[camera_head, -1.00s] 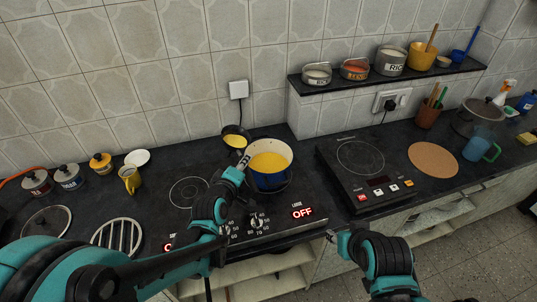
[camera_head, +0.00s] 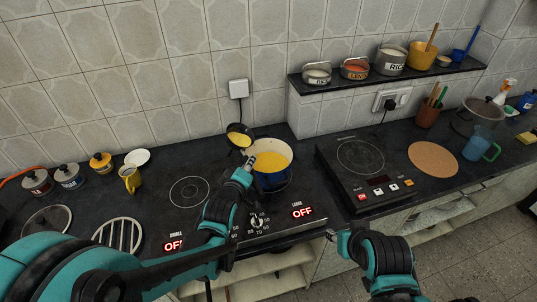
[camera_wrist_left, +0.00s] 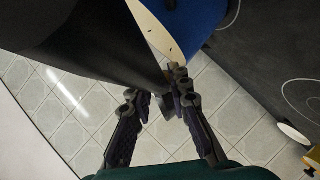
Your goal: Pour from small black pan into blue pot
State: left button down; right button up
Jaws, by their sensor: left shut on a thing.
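The small black pan (camera_head: 231,129) holds yellow contents and is at the upper left of the blue pot, with its near edge at the pot's far-left rim. It appears tilted. The blue pot (camera_head: 272,182) stands on the left cooktop with yellow contents inside. My left gripper (camera_head: 247,168) is in front of the pot's left side, shut on the pan, whose handle is mostly hidden. In the left wrist view, the pan's dark body (camera_wrist_left: 95,40) fills the upper left, close to the pot's blue wall (camera_wrist_left: 200,20). My right gripper (camera_head: 338,238) is low, right of the pot; its fingers are unclear.
A second cooktop (camera_head: 352,186) stands to the right, with a round brown board (camera_head: 433,160) beyond. A yellow mug (camera_head: 130,179) and several lidded jars are at the left. A wall shelf (camera_head: 400,78) holds containers. Behind the pot is the tiled wall.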

pick_arm(q)
jog(key=shift+s+d+m, duration=0.15)
jog(key=shift+d+m, duration=0.45)
jog(key=shift+d, duration=0.1)
dwell(0.3)
jog(key=shift+d+f+m+t+y, duration=0.1)
jog(key=shift+d+m+t+y, duration=0.2)
jog(key=shift+m+y, duration=0.3)
dwell(0.6)
jog(key=shift+a+f+m+t+y+b, duration=0.2)
jog(key=shift+m+y+b, duration=0.25)
jog(key=shift+m, duration=0.5)
jog(key=shift+d+f+m+t+y+b, duration=0.1)
jog(key=shift+m+t+y+b, duration=0.35)
jog(key=shift+m, duration=0.5)
dwell(2.2)
jog(key=shift+s+d+m+y+b, duration=0.15)
jog(key=shift+d+m+y+b, duration=0.25)
jog(key=shift+d+m+b, duration=0.3)
dwell(0.7)
